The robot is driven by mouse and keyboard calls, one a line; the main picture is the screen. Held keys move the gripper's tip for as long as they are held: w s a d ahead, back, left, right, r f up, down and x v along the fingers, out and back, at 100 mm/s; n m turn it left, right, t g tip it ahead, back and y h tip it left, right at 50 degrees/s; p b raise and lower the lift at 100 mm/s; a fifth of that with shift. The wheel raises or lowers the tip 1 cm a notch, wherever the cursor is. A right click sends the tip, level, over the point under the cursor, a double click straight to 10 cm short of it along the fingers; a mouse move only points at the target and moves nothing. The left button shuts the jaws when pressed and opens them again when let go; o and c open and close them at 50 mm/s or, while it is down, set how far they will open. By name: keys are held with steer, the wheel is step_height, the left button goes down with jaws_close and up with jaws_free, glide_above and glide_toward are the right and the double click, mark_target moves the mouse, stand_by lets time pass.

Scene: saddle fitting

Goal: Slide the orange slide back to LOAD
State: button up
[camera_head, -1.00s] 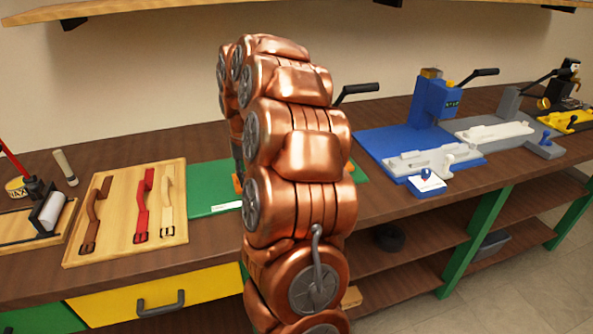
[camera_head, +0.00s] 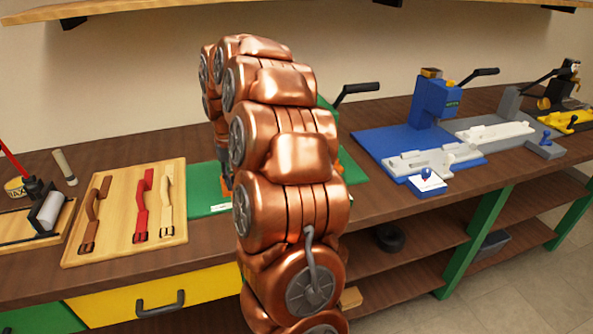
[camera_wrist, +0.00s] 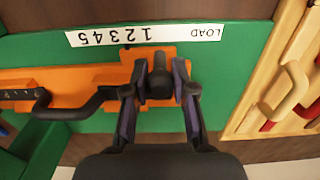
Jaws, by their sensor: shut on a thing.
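The orange slide (camera_wrist: 110,76) lies on the green base plate (camera_wrist: 235,75) in the wrist view. A dark knob (camera_wrist: 159,78) stands on the slide's right end. My gripper (camera_wrist: 158,92) has its two fingers around this knob, shut on it. A white label strip runs along the plate with LOAD (camera_wrist: 205,33) at its right end and the numbers 12345 (camera_wrist: 105,37) to the left. The slide's knob end is between the numbers and LOAD. In the head view my copper arm hides most of the green base (camera_head: 205,190) and my gripper.
A dark handle (camera_wrist: 70,105) is on the slide's left part. A wooden board (camera_head: 110,245) with several leather straps lies left of the green base. A blue press (camera_head: 432,100) and a white fixture (camera_head: 425,160) stand to the right.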

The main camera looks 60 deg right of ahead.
steer(key=shift+w+a, duration=0.75)
steer(key=shift+a, duration=0.3)
steer(key=shift+w, duration=0.1)
steer(key=shift+w+a, duration=0.5)
steer(key=shift+a, duration=0.25)
steer(key=shift+w+a, duration=0.65)
steer(key=shift+a, duration=0.25)
steer(key=shift+w+a, duration=1.05)
steer(key=shift+a, duration=0.25)
steer(key=shift+o, duration=1.1)
steer(key=shift+w+a, duration=0.15)
steer(key=shift+a, duration=0.05)
